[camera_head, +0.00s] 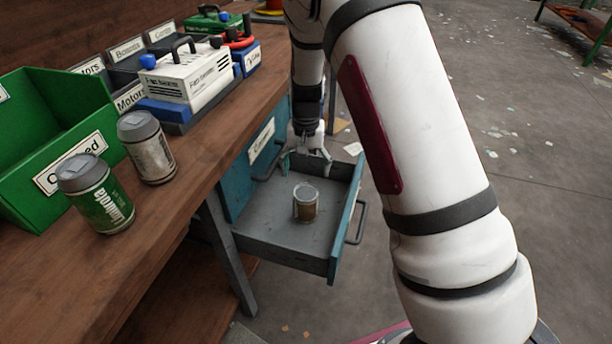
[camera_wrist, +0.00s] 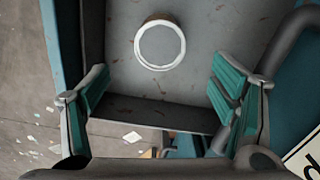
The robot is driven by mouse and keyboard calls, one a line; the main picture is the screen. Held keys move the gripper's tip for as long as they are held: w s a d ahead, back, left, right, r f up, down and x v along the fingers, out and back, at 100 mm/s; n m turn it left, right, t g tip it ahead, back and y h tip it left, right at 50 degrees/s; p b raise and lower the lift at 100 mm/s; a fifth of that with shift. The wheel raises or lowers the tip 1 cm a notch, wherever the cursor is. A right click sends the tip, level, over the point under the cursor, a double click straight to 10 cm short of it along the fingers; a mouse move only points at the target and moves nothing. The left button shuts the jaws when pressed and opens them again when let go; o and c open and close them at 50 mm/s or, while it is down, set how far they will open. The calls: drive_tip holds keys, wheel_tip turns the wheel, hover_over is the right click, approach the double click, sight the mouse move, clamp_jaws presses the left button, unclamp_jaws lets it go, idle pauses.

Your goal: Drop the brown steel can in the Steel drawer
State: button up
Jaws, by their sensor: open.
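The brown can (camera_head: 306,203) stands upright on the floor of the open, blue-grey drawer (camera_head: 272,236). In the wrist view its pale round top rim (camera_wrist: 160,45) shows ahead of the fingers, apart from them. My gripper (camera_head: 306,160) is over the far end of the drawer, with its fingers spread and nothing between them. In the wrist view my gripper (camera_wrist: 163,105) is open, one green-padded finger on each side. The drawer front carries a label, partly hidden and not readable in full.
A grey can (camera_head: 147,147) and a green can (camera_head: 96,194) stand on the wooden bench (camera_head: 150,240), beside a green bin (camera_head: 50,130). A white box (camera_head: 187,75) and labelled trays sit further back. The drawer's handle (camera_head: 358,222) sticks out to the right over open floor.

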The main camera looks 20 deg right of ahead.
drive_tip(key=s+a+r+n+y, duration=0.2)
drive_tip(key=s+r+n, duration=0.1)
drive_tip(key=s+r, duration=1.75)
drive_tip(key=s+d+r+n+h, duration=0.1)
drive_tip(key=s+r, duration=0.1)
drive_tip(key=s, duration=0.8)
drive_tip(key=s+r+n+h, duration=0.1)
drive_tip(key=s+r, duration=0.1)
drive_tip(key=s, duration=0.9)
drive_tip(key=shift+d+r, duration=0.15)
drive_tip(key=shift+d, duration=0.25)
